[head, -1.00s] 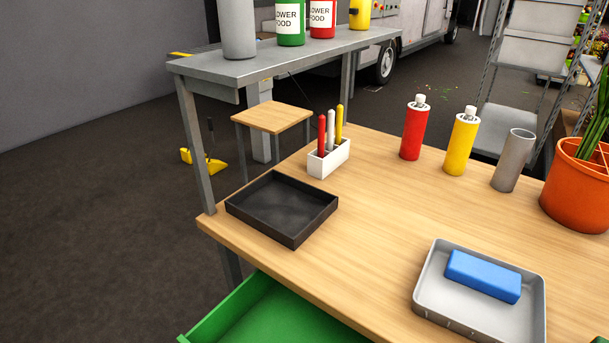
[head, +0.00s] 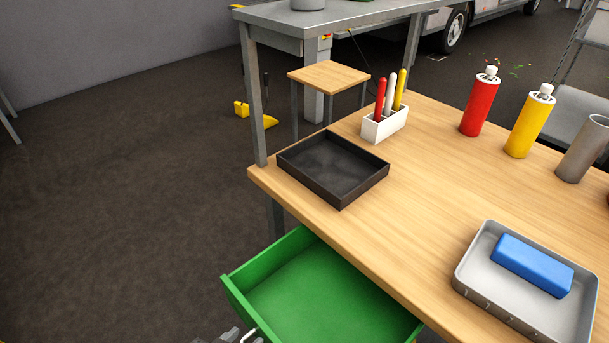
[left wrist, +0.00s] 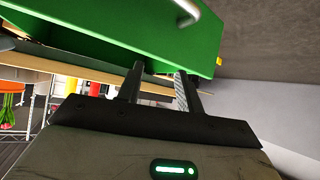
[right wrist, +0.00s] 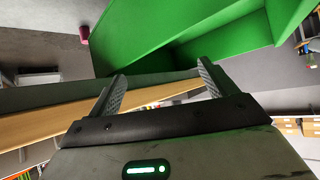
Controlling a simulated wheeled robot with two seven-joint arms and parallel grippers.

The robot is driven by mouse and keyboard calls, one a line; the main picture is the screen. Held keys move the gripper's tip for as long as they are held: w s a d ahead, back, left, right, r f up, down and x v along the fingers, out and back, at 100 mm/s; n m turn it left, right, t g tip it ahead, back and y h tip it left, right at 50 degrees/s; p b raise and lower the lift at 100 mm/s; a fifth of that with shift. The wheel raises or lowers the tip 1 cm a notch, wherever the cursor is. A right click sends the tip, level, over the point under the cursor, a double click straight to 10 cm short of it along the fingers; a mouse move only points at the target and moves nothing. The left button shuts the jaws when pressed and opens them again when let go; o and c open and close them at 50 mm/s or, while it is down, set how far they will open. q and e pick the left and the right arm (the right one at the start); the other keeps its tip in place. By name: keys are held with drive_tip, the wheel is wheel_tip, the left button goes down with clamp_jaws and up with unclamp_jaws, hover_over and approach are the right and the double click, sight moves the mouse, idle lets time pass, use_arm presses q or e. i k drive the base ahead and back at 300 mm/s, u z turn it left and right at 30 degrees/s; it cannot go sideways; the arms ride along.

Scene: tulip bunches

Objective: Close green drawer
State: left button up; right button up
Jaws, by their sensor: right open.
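The green drawer (head: 320,292) is pulled out from under the wooden table in the head view, and its inside looks empty. Its front panel with a silver bar handle (left wrist: 188,10) fills the top of the left wrist view. My left gripper (left wrist: 159,70) is open, its fingers apart, close to the front panel; no object shows between them. Grey gripper parts show at the bottom edge of the head view by the handle. My right gripper (right wrist: 161,72) is open and empty, with the drawer (right wrist: 225,45) beyond its fingertips. Contact with the drawer cannot be told.
On the wooden table (head: 425,190) are a black tray (head: 333,165), a white holder (head: 385,124) with markers, red (head: 480,103) and yellow (head: 528,121) bottles, and a grey tray (head: 470,270) with a blue block (head: 532,264). Floor left of the drawer is clear.

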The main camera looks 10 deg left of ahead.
sight(299, 288)
drive_tip(key=u, duration=1.05)
drive_tip(key=k, duration=0.2)
drive_tip(key=z, duration=1.6)
drive_tip(key=k, duration=0.95)
drive_tip(key=i, duration=0.4)
drive_tip(key=z, duration=0.05)
